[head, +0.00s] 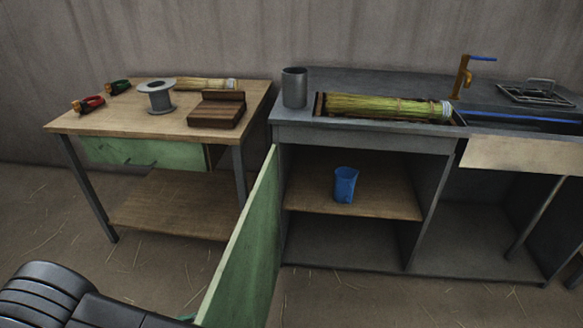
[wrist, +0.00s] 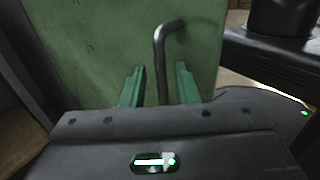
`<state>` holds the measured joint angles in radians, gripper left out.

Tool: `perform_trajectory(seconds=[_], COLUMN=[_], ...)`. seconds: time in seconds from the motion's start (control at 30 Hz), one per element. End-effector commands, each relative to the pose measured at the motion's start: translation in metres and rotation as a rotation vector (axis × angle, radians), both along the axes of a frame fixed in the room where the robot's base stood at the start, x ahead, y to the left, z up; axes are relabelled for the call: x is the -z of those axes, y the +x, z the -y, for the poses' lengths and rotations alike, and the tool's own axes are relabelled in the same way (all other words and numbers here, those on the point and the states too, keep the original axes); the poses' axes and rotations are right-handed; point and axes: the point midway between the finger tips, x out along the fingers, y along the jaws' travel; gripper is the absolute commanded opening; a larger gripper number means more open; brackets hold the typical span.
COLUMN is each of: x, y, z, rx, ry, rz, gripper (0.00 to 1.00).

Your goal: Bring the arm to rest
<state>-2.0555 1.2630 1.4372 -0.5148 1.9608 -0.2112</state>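My gripper (wrist: 159,86) shows in the wrist view with its two green fingers apart, one on each side of a dark bent handle (wrist: 163,62). Gaps show between the handle and both fingers, so it is not gripped. The handle is on the green cabinet door (wrist: 90,50), which fills most of that view. In the head view the door (head: 243,250) stands swung open towards me. My black arm is at the lower left, and only a small green bit of the gripper shows beside the door's edge.
The open cabinet has a wooden shelf (head: 300,197) with a blue cup (head: 345,185). A grey can (head: 294,87) and a broom bundle (head: 385,107) are on the counter. A wooden table (head: 120,122) at left holds a spool (head: 160,97) and tools. Floor between is clear.

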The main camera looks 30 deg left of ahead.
Motion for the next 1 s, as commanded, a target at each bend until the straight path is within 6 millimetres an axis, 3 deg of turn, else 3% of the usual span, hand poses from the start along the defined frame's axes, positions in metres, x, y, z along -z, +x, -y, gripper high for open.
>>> perform_trajectory(seconds=[0.2, 0.57, 1.0], x=[-0.001, -0.001, -0.011], y=[0.016, 0.019, 0.016], z=[0.012, 0.014, -0.001], rx=[0.000, -0.001, 0.014], ry=[-0.001, 0.000, 0.037], rz=[0.000, 0.000, -0.035], gripper=[0.28, 0.28, 0.28])
